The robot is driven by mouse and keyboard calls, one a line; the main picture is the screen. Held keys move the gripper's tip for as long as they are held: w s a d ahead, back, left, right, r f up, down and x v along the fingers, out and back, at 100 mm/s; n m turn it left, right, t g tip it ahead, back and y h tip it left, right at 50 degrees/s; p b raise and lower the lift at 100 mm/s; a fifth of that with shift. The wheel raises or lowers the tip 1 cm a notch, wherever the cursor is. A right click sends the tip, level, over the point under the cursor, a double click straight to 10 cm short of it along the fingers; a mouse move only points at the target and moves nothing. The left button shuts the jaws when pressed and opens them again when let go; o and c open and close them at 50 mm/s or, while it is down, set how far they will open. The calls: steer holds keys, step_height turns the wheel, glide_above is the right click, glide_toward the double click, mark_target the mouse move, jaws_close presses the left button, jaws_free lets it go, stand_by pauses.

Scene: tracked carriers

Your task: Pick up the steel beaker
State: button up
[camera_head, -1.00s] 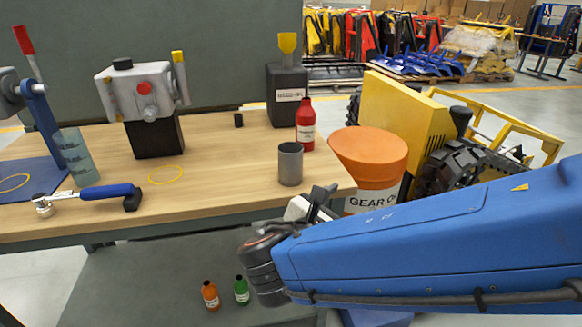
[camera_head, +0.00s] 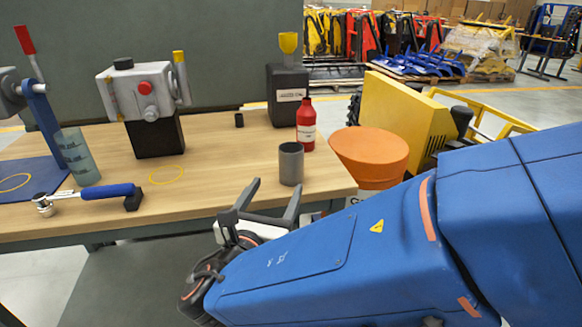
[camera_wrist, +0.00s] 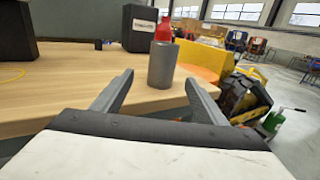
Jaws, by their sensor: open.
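The steel beaker (camera_head: 291,164) is a plain grey cylinder standing upright near the right front corner of the wooden workbench. My gripper (camera_head: 270,196) is open and empty at the bench's front edge, in front of the beaker and a little to its left. In the wrist view the beaker (camera_wrist: 163,66) stands beyond the two spread fingers (camera_wrist: 159,92), between their directions and not touching either. Its whole near side shows, and a red bottle (camera_wrist: 165,28) shows right behind it.
The red bottle (camera_head: 306,124) stands close behind the beaker. A torque wrench (camera_head: 95,193) lies on the bench (camera_head: 222,158) at left. An orange drum (camera_head: 369,153) stands off the bench's right end.

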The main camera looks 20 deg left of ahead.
mark_target(288, 171)
steer(key=w, duration=0.6)
steer(key=shift+w+a, duration=0.2)
steer(key=shift+w, duration=0.1)
steer(key=shift+w+f, duration=0.15)
steer(key=shift+w, duration=2.45)
steer(key=c, duration=1.3)
